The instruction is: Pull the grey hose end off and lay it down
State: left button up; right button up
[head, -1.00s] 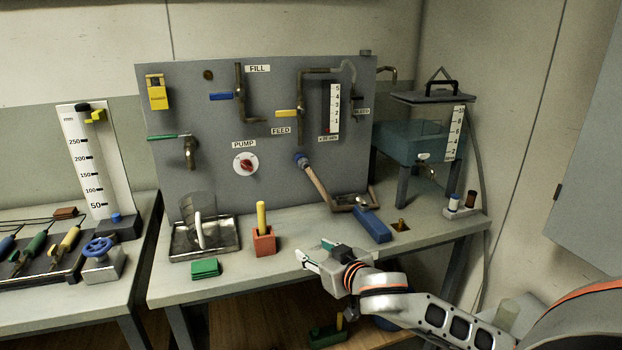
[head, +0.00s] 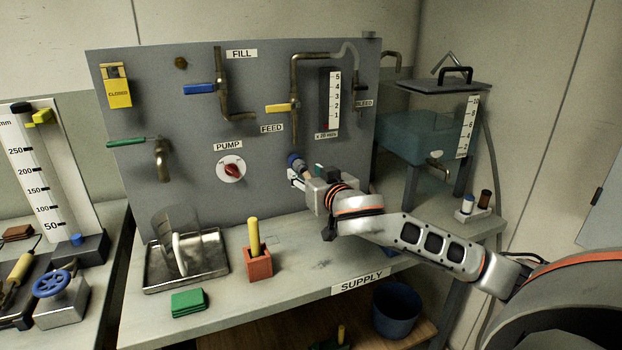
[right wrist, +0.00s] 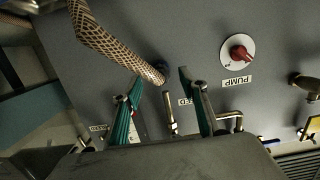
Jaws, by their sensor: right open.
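The hose is braided and pale, and runs in the right wrist view from the top left down to a dark blue collar (right wrist: 161,70) at the panel. In the head view its end (head: 300,167) meets the blue collar (head: 293,159) on the grey panel below the FEED label; my gripper and arm hide the rest. My right gripper (head: 305,174) is open in front of this end. In the right wrist view its teal fingers (right wrist: 160,78) stand apart on either side of the hose end, not closed on it. My left gripper is out of view.
The red PUMP knob (head: 232,171) and yellow FEED lever (head: 279,108) are close by on the panel. A metal tray (head: 215,272), red holder (head: 259,264) and green pad (head: 188,301) stand on the bench (head: 295,280). The bench front between holder and SUPPLY label is clear.

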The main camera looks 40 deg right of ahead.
aim_at(305, 172)
jog(key=shift+x, duration=1.2)
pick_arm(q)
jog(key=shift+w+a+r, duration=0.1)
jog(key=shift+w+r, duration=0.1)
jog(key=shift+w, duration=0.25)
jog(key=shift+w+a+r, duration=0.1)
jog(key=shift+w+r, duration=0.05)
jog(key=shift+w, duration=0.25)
pick_arm(e)
jog(key=shift+w+d, duration=0.2)
jog(key=shift+w, duration=0.45)
jog(key=c, duration=1.2)
jog(key=o, duration=0.4)
grip_shut()
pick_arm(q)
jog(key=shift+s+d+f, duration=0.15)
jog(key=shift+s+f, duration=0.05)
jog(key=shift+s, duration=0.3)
pick_arm(e)
jog(key=shift+s, duration=0.1)
